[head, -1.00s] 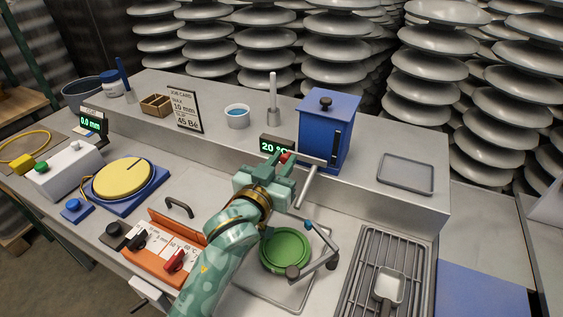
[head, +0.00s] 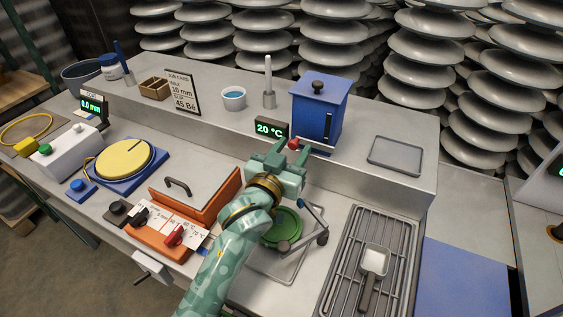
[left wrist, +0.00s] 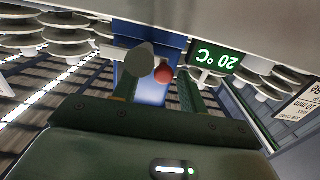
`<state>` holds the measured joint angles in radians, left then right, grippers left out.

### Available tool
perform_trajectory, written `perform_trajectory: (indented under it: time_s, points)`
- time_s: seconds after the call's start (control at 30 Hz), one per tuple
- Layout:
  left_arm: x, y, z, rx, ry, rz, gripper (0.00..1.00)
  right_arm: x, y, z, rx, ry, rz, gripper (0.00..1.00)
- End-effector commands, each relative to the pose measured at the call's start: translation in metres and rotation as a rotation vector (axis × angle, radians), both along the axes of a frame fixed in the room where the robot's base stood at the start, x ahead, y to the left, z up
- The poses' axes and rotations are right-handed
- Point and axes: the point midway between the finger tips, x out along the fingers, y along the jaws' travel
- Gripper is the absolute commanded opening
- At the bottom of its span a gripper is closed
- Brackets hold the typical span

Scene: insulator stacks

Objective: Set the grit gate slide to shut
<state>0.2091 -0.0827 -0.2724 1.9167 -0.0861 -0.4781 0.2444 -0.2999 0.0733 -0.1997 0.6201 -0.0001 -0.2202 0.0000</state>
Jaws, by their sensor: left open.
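The blue hopper (head: 318,112) with a black lid knob stands on the raised ledge. A small red knob (head: 293,144) shows at its front lower edge, and it looks like the gate slide's handle. My left gripper (head: 279,152) is open in front of the hopper, its fingers around the red knob's area. In the left wrist view the red knob (left wrist: 163,74) is between the open fingers (left wrist: 160,84), beside a grey round end (left wrist: 139,60), with the hopper behind. Contact cannot be told. The slide itself is mostly hidden. My right gripper is not in view.
A 20 °C display (head: 271,129) stands just left of the knob. A green round dish (head: 282,228) sits under my left arm, by a blue-grey jointed frame (head: 316,222). A grey tray (head: 396,156) lies on the ledge to the right; an orange-edged box (head: 195,207) is left.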

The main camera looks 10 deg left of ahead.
Motion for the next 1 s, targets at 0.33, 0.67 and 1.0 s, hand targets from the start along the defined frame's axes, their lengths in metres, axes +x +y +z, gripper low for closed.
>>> perform_trajectory:
  time_s: [0.33,0.67,1.0]
  points:
    - [-0.077,0.014,0.004,-0.001,0.001,-0.001,0.42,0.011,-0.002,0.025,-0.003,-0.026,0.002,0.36]
    - [-0.145,0.027,0.001,-0.001,0.002,-0.002,0.42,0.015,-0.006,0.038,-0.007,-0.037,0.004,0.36]
    - [-0.157,0.030,0.000,0.000,0.000,-0.002,0.42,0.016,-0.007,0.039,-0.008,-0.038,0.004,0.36]
